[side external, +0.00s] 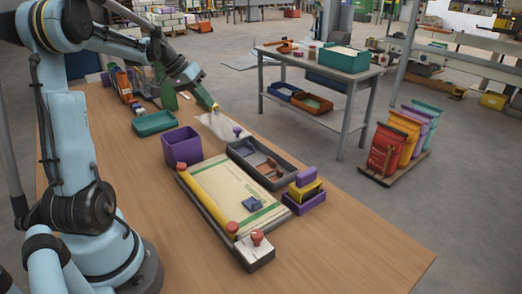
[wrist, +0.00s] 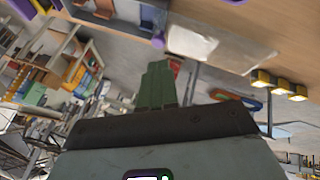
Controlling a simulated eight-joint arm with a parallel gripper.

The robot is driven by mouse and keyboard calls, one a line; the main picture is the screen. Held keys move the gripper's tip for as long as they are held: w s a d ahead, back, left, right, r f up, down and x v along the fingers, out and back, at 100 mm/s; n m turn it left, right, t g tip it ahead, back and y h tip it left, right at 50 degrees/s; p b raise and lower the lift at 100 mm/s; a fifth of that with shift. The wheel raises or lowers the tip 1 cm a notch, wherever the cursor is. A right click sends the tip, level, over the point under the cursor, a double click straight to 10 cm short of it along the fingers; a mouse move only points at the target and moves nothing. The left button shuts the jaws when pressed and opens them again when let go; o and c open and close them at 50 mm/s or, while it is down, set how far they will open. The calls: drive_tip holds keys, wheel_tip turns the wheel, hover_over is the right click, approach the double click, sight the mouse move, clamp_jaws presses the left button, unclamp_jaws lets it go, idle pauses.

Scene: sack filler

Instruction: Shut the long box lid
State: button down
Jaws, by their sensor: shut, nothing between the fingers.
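A long dark grey box (side external: 233,151) stands on the wooden table, its inside showing divided compartments with brown pieces. A pale, see-through panel (side external: 213,122), which looks like its lid, is swung back beyond the box's far end, leaving the box open. A small purple knob (side external: 237,131) shows near the panel. My gripper (side external: 207,99) has green fingers and is just behind and above the panel, apart from the box. In the wrist view the fingers (wrist: 158,84) are together and empty; the pale panel (wrist: 215,48) and purple knob (wrist: 159,40) show past them.
A purple bin (side external: 182,147) and a board with a yellow roller (side external: 210,199) stand nearer than the box. A green tray (side external: 154,123) is at the left. The front right tabletop is clear.

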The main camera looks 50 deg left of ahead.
drive_tip(key=s+a+f, duration=0.1)
drive_tip(key=s+a, duration=0.1)
drive_tip(key=a, duration=0.4)
hover_over(225, 136)
drive_tip(key=s+a, duration=0.2)
drive_tip(key=a, duration=0.2)
drive_tip(key=shift+t, duration=0.4)
drive_tip(key=f, duration=0.8)
drive_tip(key=shift+w+d+f, duration=0.15)
drive_tip(key=shift+d, duration=0.05)
drive_tip(key=shift+w+d, duration=0.3)
drive_tip(key=shift+d, duration=0.25)
drive_tip(key=shift+w+d, duration=0.3)
drive_tip(key=shift+d, duration=0.25)
drive_tip(key=shift+w+d, duration=0.35)
drive_tip(key=shift+d, duration=0.3)
drive_tip(key=d, duration=2.2)
drive_tip(key=shift+d, duration=0.3)
